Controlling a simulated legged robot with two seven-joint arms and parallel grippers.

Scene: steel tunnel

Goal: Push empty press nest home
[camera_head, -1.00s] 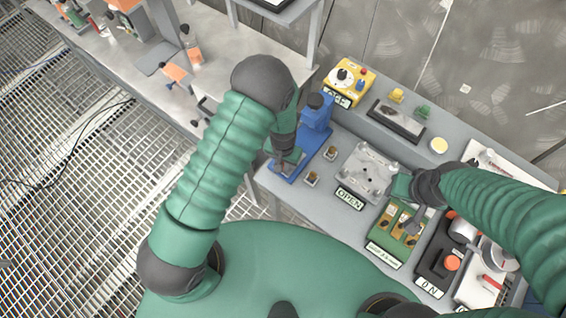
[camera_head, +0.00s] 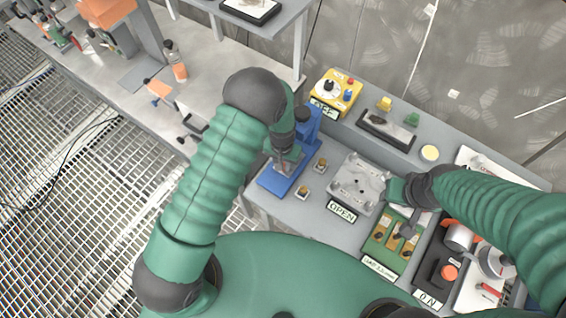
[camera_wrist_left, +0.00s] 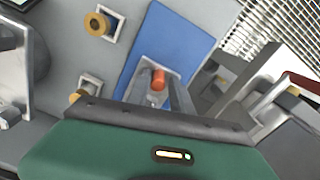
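The blue press (camera_head: 312,125) stands at the left end of the bench, with its flat blue base (camera_head: 272,181) towards me. My left gripper (camera_head: 284,163) is down over that base. In the left wrist view the blue base (camera_wrist_left: 192,32) lies beneath the gripper (camera_wrist_left: 160,82). An orange-red round piece (camera_wrist_left: 158,78) shows between its grey finger parts; I cannot tell whether they touch it. The nest itself is largely hidden by the gripper. My right gripper (camera_head: 402,205) is beside the grey fixture plate (camera_head: 350,184), its fingers unclear.
Two small square blocks with brass tops (camera_head: 320,165) (camera_head: 302,192) stand right of the press. An OPEN label (camera_head: 341,212), a green board (camera_head: 382,246) and a black ON box (camera_head: 436,270) line the front. A yellow control box (camera_head: 335,92) stands behind.

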